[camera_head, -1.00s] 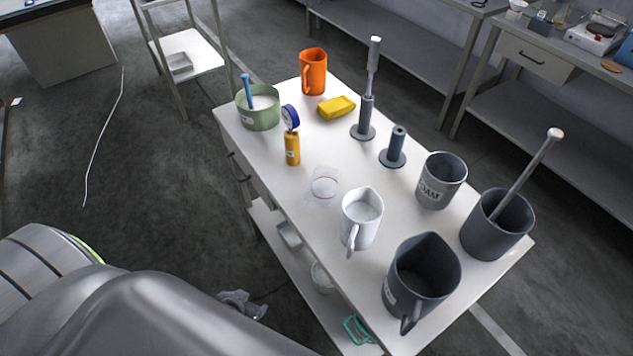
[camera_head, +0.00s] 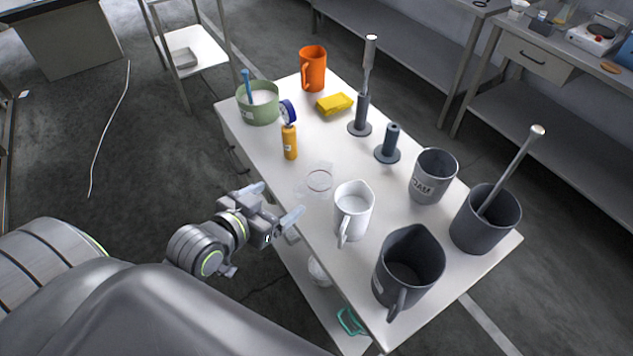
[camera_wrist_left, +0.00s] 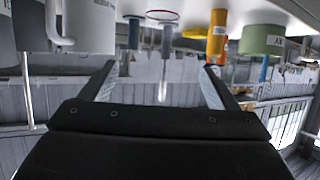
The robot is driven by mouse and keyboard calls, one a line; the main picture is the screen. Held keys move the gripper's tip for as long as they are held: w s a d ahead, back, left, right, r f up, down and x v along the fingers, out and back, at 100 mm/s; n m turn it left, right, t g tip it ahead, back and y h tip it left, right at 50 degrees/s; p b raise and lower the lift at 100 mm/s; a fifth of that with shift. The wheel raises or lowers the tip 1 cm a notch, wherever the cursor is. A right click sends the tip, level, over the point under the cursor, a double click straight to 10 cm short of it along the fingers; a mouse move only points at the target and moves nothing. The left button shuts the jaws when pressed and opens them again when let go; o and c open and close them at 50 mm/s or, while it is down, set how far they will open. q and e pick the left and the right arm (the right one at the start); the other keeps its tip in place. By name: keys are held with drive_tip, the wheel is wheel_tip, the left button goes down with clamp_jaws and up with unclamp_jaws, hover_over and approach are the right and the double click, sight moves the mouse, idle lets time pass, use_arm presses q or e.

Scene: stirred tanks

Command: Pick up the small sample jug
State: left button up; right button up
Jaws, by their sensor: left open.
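A white jug (camera_head: 353,208) with a handle stands upright near the table's front edge; it also shows at the upper left in the left wrist view (camera_wrist_left: 90,24). An orange jug (camera_head: 313,68) stands at the far end, and a larger dark grey jug (camera_head: 409,262) stands at the near end. I cannot tell by any label which is the sample jug. My left gripper (camera_head: 277,202) is open and empty, beside the table's front edge, left of the white jug and apart from it. Its spread fingers show in the left wrist view (camera_wrist_left: 160,68). My right gripper is out of view.
On the white table (camera_head: 258,160) stand a yellow bottle (camera_head: 290,143), a green pot (camera_head: 262,110), a yellow sponge (camera_head: 334,104), two grey stands, a grey mug (camera_head: 433,176) and a dark pot (camera_head: 484,218) with a rod. A clear flat item with a thin ring (camera_head: 319,181) lies left of the white jug.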

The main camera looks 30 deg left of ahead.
use_arm(q)
drive_tip(key=p, duration=0.2)
approach(326, 167)
drive_tip(key=shift+p+x, duration=0.7)
drive_tip(key=shift+x, duration=1.8)
drive_tip(key=shift+w+f, duration=0.25)
drive_tip(key=shift+w, duration=0.2)
drive_tip(key=c, duration=1.1)
